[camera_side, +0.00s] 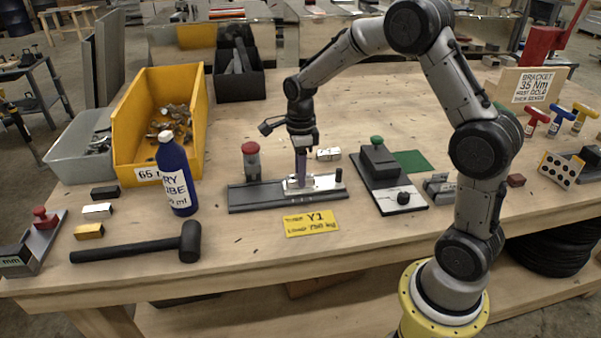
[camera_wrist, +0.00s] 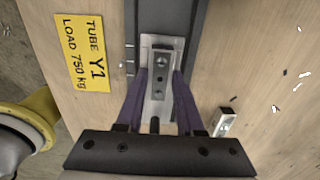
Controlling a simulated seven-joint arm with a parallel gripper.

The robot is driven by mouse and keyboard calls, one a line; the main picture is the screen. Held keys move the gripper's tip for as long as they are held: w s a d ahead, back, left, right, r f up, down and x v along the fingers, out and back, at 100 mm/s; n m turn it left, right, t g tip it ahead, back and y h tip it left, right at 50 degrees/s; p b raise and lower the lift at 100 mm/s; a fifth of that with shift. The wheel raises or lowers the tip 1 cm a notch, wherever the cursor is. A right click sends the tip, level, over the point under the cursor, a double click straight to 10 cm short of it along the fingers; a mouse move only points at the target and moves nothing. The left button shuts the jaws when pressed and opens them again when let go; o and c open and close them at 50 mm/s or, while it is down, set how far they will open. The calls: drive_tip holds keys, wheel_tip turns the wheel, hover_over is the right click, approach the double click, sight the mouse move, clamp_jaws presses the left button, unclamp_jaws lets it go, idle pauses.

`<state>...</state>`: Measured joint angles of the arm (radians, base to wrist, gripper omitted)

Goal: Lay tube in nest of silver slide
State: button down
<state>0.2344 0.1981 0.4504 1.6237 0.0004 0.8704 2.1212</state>
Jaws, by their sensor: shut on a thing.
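My gripper (camera_side: 301,178) points straight down over the silver slide (camera_side: 325,183), its purple fingers close together. In the wrist view the fingers (camera_wrist: 162,82) stand on either side of a short grey rectangular tube (camera_wrist: 160,90) with round holes in its top, and are shut on it. The tube lies lengthwise along the slide, directly over its silver plate (camera_wrist: 147,52). Whether it rests fully in the nest or hangs just above it cannot be told.
A red-topped post (camera_side: 250,160) stands behind the rail's left part. A yellow tube sign (camera_side: 311,223) lies in front. A small silver block (camera_side: 328,154) lies behind. A dark fixture with a green knob (camera_side: 377,163) stands right; a blue bottle (camera_side: 174,175) and mallet (camera_side: 140,250) are left.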

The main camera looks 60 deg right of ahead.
drive_tip(key=shift+f, duration=0.3)
drive_tip(key=c, duration=0.5)
unclamp_jaws()
drive_tip(key=shift+c, duration=0.2)
wheel_tip(320, 180, up, 12)
drive_tip(key=s+a+r+n+t, duration=0.1)
drive_tip(key=s+a+r+n, duration=0.2)
drive_tip(key=s+n, duration=0.3)
drive_tip(key=s+a+r+n+t, duration=0.2)
drive_tip(key=s+a+r+n, duration=0.1)
drive_tip(key=s+n, duration=0.25)
drive_tip(key=s+a+f+n+t, duration=0.1)
drive_tip(key=s+n, duration=0.5)
drive_tip(key=n, duration=0.1)
drive_tip(key=s+a+f+n+t, duration=0.1)
drive_tip(key=s+a+n, duration=0.1)
drive_tip(key=s+n, duration=0.4)
drive_tip(key=shift+a+f+n+t, duration=0.3)
drive_tip(key=shift+f+n, duration=0.1)
drive_tip(key=shift+n, duration=0.85)
